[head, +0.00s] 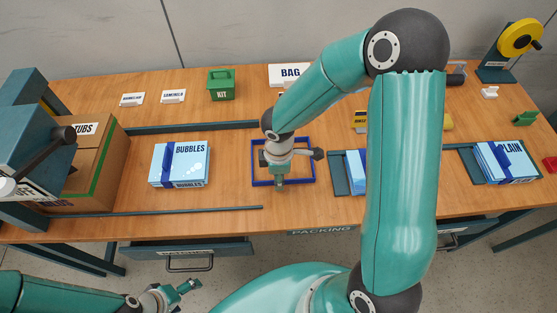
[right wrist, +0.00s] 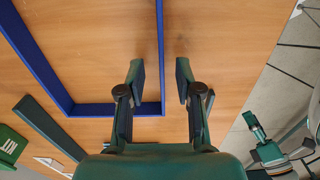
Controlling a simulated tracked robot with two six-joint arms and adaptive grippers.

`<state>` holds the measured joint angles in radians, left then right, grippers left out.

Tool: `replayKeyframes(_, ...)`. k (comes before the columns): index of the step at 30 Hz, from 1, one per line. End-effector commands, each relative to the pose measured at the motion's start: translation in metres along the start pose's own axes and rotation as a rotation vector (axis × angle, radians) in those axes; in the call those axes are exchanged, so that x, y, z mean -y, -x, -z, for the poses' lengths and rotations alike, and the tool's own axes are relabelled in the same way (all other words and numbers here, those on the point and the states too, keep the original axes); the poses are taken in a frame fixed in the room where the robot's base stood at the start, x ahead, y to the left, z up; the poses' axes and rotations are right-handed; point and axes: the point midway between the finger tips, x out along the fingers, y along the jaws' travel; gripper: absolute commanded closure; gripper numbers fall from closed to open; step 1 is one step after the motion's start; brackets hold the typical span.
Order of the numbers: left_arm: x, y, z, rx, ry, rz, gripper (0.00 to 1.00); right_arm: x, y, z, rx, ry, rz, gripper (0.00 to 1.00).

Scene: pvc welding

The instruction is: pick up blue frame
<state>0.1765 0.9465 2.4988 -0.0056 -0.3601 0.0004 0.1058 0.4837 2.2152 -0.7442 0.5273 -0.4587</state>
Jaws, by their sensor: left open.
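The blue frame (head: 300,181) lies flat near the front middle of the wooden table, an open rectangle with thin raised bars. My right gripper (head: 279,184) is over its front part, pointing down. In the right wrist view the blue frame (right wrist: 92,110) fills the left side, and one bar shows between the two spread fingers of my right gripper (right wrist: 160,78). The fingers are apart and nothing is clamped. Their height above the bar is hard to tell. My left gripper (head: 188,287) is open and empty, in front of the table at lower left.
A Bubbles stack (head: 180,165) lies left of the frame, and a blue-and-white stack (head: 355,172) lies right, partly hidden by my arm. A Plain stack (head: 507,162) is further right. A cardboard box (head: 98,165) stands at left. A green kit bin (head: 221,85) is behind.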

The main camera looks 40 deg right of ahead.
Motion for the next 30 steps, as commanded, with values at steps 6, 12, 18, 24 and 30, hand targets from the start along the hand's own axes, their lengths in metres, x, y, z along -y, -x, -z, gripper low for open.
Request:
replayKeyframes(6,0.0005,-0.0014,-0.0001,0.0,0.0,0.0,0.18,0.0002,-0.0107,0.0002,-0.001,0.001,0.0,0.66)
replayKeyframes(12,0.0005,-0.0014,-0.0001,0.0,0.0,0.0,0.18,0.0001,-0.0103,0.0001,-0.001,0.001,0.0,0.77)
replayKeyframes(18,0.0005,-0.0014,-0.0001,0.0,0.0,0.0,0.18,0.0,-0.0101,0.0001,-0.001,0.001,0.0,1.0)
replayKeyframes(24,0.0005,-0.0013,-0.0001,0.0,0.0,0.0,0.18,-0.0001,-0.0099,0.0002,-0.001,0.001,-0.001,1.0)
replayKeyframes(30,0.0004,-0.0013,-0.0001,0.0,0.0,0.0,0.18,-0.0002,-0.0097,0.0003,-0.001,0.001,-0.001,1.0)
